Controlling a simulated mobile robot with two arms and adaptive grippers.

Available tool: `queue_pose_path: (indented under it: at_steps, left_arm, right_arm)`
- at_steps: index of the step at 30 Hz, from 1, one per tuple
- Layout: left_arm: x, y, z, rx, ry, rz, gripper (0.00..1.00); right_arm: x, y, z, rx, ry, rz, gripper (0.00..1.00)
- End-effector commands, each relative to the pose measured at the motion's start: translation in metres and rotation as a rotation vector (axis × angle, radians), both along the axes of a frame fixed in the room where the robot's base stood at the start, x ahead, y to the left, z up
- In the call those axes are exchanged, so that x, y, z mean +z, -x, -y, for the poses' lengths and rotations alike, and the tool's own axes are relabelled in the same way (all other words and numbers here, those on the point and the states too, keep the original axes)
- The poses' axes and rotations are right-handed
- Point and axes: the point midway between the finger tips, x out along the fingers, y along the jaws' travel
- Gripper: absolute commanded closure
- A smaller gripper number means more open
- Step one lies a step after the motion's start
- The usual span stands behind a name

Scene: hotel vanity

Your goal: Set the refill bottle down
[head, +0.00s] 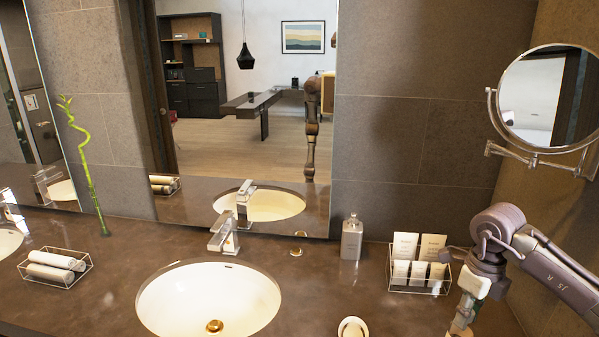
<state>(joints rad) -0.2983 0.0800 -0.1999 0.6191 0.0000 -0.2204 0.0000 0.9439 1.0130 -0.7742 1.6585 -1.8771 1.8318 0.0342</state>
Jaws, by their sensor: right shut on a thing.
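My right gripper (468,300) comes in from the right, pointing down over the right part of the counter. It is shut on a pale bottle (461,320), which I take to be the refill bottle. Only a small part of the bottle shows; the gripper covers some of it and the lower frame edge cuts it off. I cannot tell whether it touches the counter (315,290). My left gripper is not in view.
A grey bottle (352,238) stands by the mirror. A round white item (352,327) lies at the front, right of the sink (208,299). Counter between sink and basket is mostly clear.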

Motion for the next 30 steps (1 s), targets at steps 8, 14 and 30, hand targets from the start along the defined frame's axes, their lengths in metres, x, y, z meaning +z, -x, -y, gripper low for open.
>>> queue_pose_path:
  at_steps: [8, 14, 30]
  left_arm:
    - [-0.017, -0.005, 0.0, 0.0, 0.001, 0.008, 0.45]
    - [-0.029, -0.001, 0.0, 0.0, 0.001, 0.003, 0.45]
    - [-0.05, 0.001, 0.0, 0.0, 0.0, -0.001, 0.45]
  right_arm:
    - [-0.024, 0.022, -0.063, 0.743, 0.008, 0.0, 1.0]
    - [-0.041, 0.049, -0.111, 1.385, 0.01, -0.003, 1.0]
    - [-0.068, 0.123, -0.185, 2.646, -0.002, -0.001, 1.0]
